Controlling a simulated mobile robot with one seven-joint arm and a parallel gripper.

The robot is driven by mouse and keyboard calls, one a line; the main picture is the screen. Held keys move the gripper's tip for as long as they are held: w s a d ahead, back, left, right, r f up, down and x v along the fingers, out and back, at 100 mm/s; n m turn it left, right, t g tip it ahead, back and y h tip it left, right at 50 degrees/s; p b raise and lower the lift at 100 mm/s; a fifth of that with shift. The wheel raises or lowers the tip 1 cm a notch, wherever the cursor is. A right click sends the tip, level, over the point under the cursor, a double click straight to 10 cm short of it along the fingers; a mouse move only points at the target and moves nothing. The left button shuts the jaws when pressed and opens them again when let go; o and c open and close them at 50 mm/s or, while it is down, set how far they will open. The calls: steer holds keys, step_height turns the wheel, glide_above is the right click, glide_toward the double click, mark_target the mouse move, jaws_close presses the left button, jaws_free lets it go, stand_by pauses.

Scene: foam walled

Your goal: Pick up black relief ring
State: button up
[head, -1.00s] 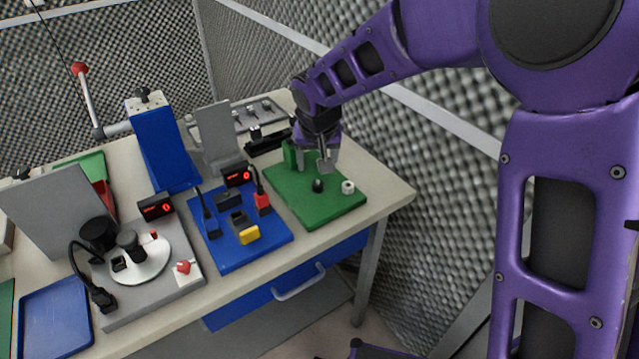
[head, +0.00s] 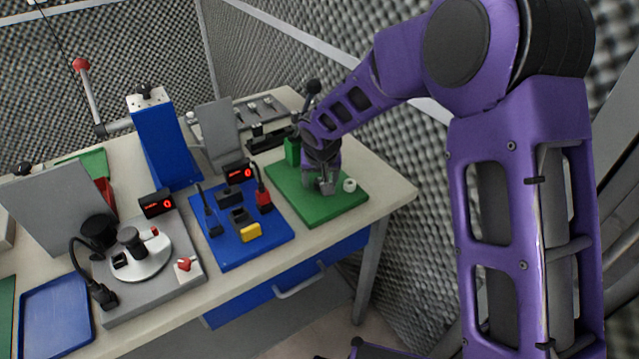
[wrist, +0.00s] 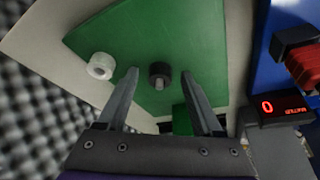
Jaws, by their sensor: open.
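The black relief ring (wrist: 160,70) is a small dark ring on the green board (wrist: 190,30) in the wrist view, with a grey pin-like part showing at its centre. My gripper (wrist: 160,76) is open, with one fingertip to each side of the ring in that view. I cannot tell whether either finger touches it. In the head view my gripper (head: 324,187) is low over the green board (head: 318,218) and hides the black ring.
A white ring (head: 349,185) stands on the board close to my gripper; it also shows in the wrist view (wrist: 101,65). A green block (head: 292,151) is at the board's back. A blue board (head: 230,258) with connectors lies to the left. A foam wall is to the right.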

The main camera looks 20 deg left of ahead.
jaws_close()
steer(key=shift+r, duration=0.1)
stand_by(0.3)
